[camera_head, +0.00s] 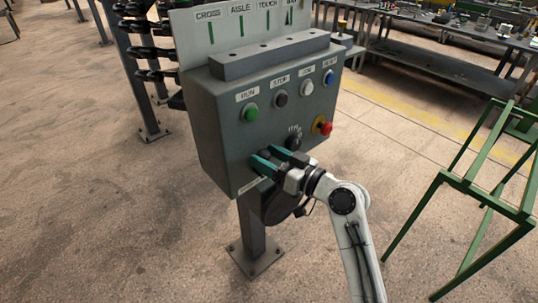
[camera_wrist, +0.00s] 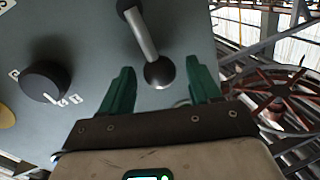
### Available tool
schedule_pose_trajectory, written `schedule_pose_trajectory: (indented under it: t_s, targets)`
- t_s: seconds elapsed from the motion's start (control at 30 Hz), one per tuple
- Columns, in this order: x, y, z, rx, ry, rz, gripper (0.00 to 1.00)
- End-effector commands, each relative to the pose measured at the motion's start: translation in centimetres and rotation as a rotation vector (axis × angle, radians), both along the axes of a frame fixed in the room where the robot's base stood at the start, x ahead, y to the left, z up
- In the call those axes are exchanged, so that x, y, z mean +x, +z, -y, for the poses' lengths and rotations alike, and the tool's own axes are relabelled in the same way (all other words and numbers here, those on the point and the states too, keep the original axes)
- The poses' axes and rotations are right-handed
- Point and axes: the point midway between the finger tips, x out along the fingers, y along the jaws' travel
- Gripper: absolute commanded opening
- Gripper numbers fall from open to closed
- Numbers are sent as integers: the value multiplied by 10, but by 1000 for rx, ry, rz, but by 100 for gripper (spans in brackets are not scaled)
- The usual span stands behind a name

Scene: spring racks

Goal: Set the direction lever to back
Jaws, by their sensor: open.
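The direction lever (camera_wrist: 146,42) shows in the wrist view as a metal shaft with a dark round base and a black knob at the top edge. It leans up and slightly left in that picture. My gripper (camera_wrist: 162,80) is open, its two teal fingers apart on either side of the lever's base, with nothing clamped. In the head view my gripper (camera_head: 262,160) is at the lower left of the grey control box (camera_head: 220,120), and it largely hides the lever there. I cannot read the lever's position labels.
A black rotary knob (camera_head: 293,143) sits right of my gripper, with a red emergency button (camera_head: 323,126) beyond it. A green button (camera_head: 250,112) and several others line the row above. A green metal frame (camera_head: 470,185) stands at the right. Open floor lies left of the box.

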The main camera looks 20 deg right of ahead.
Motion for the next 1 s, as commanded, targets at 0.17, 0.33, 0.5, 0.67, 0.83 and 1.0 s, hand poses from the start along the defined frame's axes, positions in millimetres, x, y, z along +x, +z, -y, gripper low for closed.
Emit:
schedule_pose_trajectory:
  t_s: [0.17, 0.33, 0.5, 0.67, 0.83, 1.0]
  targets:
    - [1, 0, -1, 0, 0, 0, 62]
    - [1, 0, 0, 0, 0, 0, 55]
    - [1, 0, 0, 0, 0, 0, 38]
    - [1, 0, 0, 0, -1, 0, 23]
    - [1, 0, 0, 0, -1, 0, 7]
    - [1, 0, 0, 0, -1, 0, 0]
